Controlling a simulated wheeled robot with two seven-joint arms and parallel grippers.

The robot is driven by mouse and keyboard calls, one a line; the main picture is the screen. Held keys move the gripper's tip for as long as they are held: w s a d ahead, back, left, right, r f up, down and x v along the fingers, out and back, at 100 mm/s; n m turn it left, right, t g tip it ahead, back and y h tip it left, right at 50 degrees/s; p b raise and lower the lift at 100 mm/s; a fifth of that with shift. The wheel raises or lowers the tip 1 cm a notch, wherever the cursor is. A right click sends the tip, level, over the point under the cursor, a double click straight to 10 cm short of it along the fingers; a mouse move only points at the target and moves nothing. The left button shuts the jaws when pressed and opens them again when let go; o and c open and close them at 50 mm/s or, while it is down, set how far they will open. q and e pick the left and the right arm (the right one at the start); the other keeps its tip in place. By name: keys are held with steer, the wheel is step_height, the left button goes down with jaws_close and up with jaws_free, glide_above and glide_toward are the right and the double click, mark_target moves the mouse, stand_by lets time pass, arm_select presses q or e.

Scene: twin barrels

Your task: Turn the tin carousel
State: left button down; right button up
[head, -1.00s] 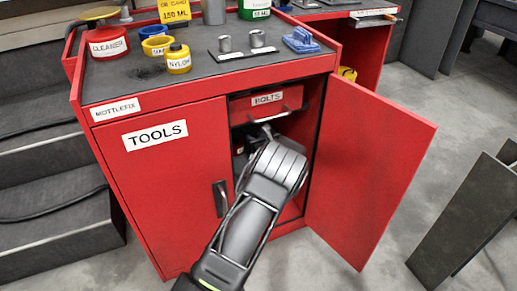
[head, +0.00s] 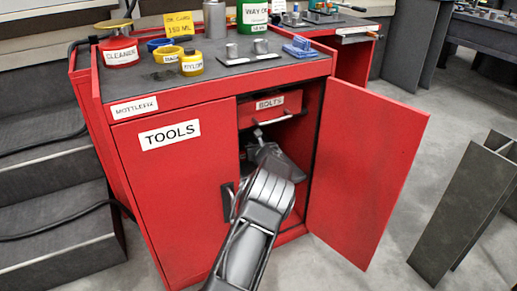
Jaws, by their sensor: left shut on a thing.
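My left gripper (head: 262,147) reaches in through the open right half of a red cabinet, just under the drawer labelled BOLTS (head: 269,103). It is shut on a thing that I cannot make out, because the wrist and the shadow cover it. I cannot make out a tin carousel; the dark inside of the cabinet is mostly hidden behind my arm. My right gripper is not in view.
The open red door (head: 366,180) stands to the right of my arm, and the shut TOOLS door (head: 165,200) is to the left. The cabinet top holds the CLEANER tin (head: 120,52), small pots and a blue tool (head: 300,47). Grey steps (head: 50,175) lie left.

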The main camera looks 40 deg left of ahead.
arm_select(q)
steer(key=shift+f, duration=0.1)
steer(key=c, duration=1.1)
jaws_free()
steer(key=v, duration=0.8)
steer(key=shift+w, duration=0.1)
